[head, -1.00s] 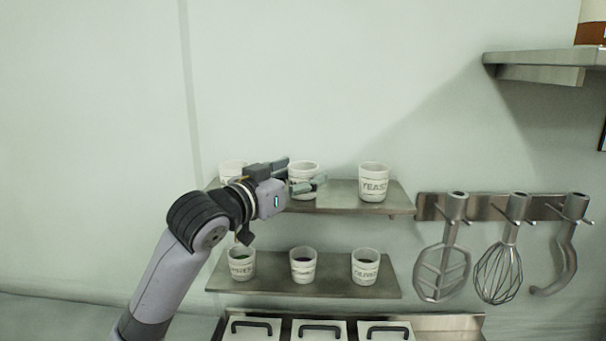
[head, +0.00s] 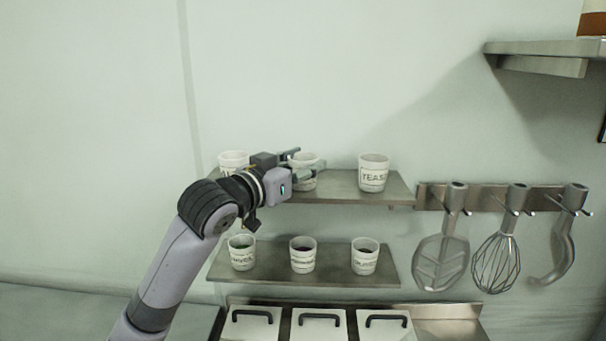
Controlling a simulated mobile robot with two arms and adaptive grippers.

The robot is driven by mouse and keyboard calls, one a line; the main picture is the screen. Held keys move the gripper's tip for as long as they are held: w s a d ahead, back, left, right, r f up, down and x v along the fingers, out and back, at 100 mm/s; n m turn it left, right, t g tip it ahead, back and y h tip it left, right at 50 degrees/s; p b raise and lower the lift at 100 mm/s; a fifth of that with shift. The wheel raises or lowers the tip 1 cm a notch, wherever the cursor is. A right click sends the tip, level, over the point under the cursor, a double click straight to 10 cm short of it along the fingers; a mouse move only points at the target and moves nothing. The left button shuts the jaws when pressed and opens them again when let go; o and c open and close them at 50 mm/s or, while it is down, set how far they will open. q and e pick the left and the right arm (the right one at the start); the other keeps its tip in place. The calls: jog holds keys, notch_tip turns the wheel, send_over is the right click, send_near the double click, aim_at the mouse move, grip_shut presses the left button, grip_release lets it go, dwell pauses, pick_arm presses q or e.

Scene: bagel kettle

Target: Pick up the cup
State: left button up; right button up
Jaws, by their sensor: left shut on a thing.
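My left gripper (head: 305,165) is at the upper shelf, its fingers shut on the middle white cup (head: 306,183). The fingers cross the cup's upper part and hide part of it. The cup looks upright, at shelf height; I cannot tell whether it touches the shelf. Another white cup (head: 233,158) stands to the left, partly hidden behind my arm. A third white cup with dark lettering (head: 373,174) stands on the right of the shelf. My right gripper is not in view.
The upper metal shelf (head: 343,190) has bare room between the middle and right cups. A lower shelf (head: 333,265) holds three labelled cups, the middle one (head: 303,255). Lidded bins (head: 319,324) stand below. A whisk (head: 497,260) and other utensils hang at right.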

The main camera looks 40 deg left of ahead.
pick_arm(q)
jog(key=shift+c, duration=1.1)
jog(key=shift+r, duration=0.1)
jog(key=shift+r, duration=0.5)
notch_tip(320, 180, up, 19)
jog(key=p, duration=0.3)
jog(key=shift+p, duration=0.4)
jog(key=shift+f, duration=0.1)
